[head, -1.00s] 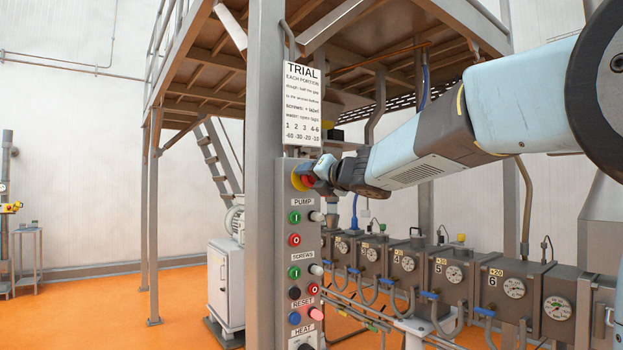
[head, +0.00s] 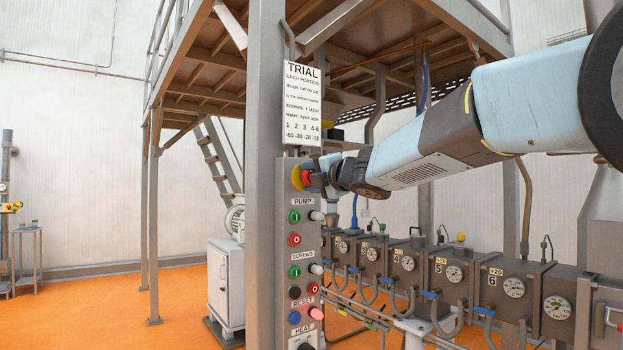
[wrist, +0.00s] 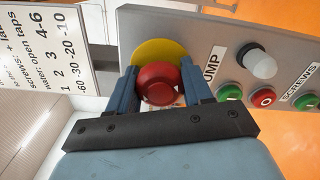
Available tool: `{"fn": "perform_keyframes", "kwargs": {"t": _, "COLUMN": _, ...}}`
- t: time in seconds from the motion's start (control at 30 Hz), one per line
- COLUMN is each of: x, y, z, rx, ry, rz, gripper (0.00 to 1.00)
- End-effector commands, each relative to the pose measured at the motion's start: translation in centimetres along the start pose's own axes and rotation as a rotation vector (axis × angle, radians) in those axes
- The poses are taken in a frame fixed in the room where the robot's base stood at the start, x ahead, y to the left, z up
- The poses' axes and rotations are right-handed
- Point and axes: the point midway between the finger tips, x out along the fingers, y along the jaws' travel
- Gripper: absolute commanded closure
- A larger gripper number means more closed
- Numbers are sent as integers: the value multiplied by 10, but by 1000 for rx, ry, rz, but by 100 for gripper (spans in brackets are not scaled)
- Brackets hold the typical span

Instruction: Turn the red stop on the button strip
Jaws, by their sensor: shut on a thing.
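The red stop (wrist: 159,82) is a round mushroom knob on a yellow disc (wrist: 160,54) at the top of the grey button strip (head: 285,250). It also shows in the head view (head: 306,178), partly covered by my gripper. My gripper (wrist: 160,84) is shut on the red stop, with one blue finger on each side of the knob. In the head view my gripper (head: 313,179) reaches in from the right, against the strip's face. The strip carries several green, red, white, black and blue buttons below the stop, with labels such as PUMP, SCREWS, RESET and HEAT.
A white TRIAL sign (head: 303,103) hangs just above the strip. A grey steel post (head: 262,200) stands at its left. A row of grey barrel sections with gauges (head: 456,275) and hoses runs at the right, below my arm. Orange floor (head: 180,310) is open at the left.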

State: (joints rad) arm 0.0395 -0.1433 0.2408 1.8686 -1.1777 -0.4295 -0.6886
Motion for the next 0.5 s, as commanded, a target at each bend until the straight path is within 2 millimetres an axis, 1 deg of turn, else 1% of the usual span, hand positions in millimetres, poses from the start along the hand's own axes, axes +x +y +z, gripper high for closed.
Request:
{"fn": "perform_keyframes", "kwargs": {"t": 0.03, "x": 0, "y": -4, "z": 4, "rx": 22, "ry": -8, "rz": -6, "gripper": 80}}
{"fn": "perform_keyframes", "kwargs": {"t": 0.23, "x": 0, "y": -4, "z": 4, "rx": 82, "ry": -8, "rz": -6, "gripper": 80}}
{"fn": "perform_keyframes", "kwargs": {"t": 0.5, "x": 0, "y": -4, "z": 4, "rx": 102, "ry": -9, "rz": -7, "gripper": 80}}
